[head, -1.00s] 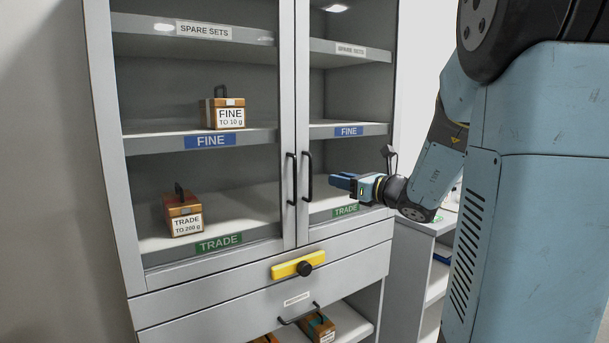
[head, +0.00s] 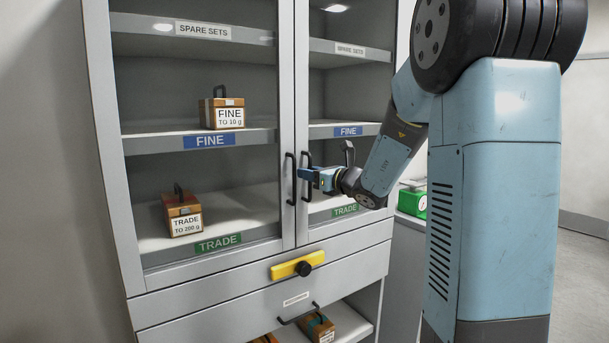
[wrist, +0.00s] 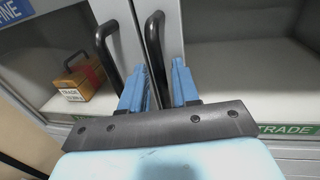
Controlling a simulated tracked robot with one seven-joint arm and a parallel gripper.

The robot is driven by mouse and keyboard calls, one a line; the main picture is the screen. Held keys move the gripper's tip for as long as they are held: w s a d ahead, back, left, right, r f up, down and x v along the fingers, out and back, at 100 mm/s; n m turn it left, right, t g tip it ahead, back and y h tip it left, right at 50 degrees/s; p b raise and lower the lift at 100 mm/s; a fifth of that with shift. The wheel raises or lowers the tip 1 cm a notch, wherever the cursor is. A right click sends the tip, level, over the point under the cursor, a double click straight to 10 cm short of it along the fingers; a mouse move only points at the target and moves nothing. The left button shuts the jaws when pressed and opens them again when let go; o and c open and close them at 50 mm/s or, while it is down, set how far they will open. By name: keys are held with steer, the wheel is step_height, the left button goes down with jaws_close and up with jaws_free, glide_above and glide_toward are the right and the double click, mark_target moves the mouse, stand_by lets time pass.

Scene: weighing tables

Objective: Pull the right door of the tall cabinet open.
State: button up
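The tall grey cabinet (head: 116,150) stands in front of me with both glass doors shut. The right door (head: 302,60) carries a black vertical bar handle (head: 308,160), which also shows in the wrist view (wrist: 153,40). My gripper (head: 303,173) is at this handle, in front of the right door. In the wrist view my gripper (wrist: 160,78) has its two blue fingers apart, one on each side of the handle's lower part. A small gap shows beside the bar, so the fingers do not look closed on it.
The left door's black handle (head: 290,178) is close beside, also left of my fingers in the wrist view (wrist: 107,52). A yellow bar with a black knob (head: 297,266) sits below the doors. Wooden boxes (head: 222,109) stand inside. A green scale (head: 412,201) is at the right.

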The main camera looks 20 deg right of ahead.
jaws_close()
stand_by(0.3)
